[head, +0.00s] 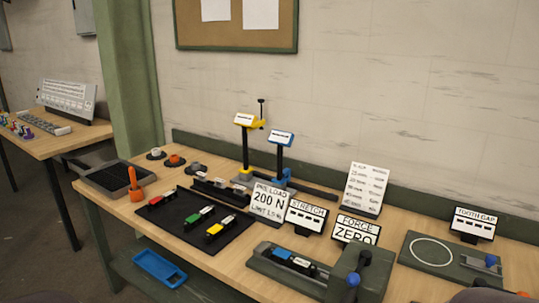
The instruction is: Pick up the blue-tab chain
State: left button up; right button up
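A dark chain with a blue tab (282,253) and a white patch beside it lies in the long grey fixture (262,266) at the front middle of the bench. The fixture's upright block (372,275) with a blue knob stands at its right end. Three similar chains lie on a black mat to the left: one with a red tab (156,201), one with a green tab (193,219) and one with a yellow tab (215,229). Neither of my grippers can be made out in the head view.
Signs stand behind the fixture, including the load sign (268,201) and the force sign (356,231). Yellow and blue posts rise further back. A grey plate (418,262) with a white circle lies at right. A blue tray (160,268) sits on the lower shelf.

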aim_at(284, 258)
jog(key=i+j+z, duration=0.15)
jog(key=i+z, duration=0.2)
jog(key=i+j+z, duration=0.2)
jog(key=i+z, duration=0.15)
jog(key=i+j+z, duration=0.35)
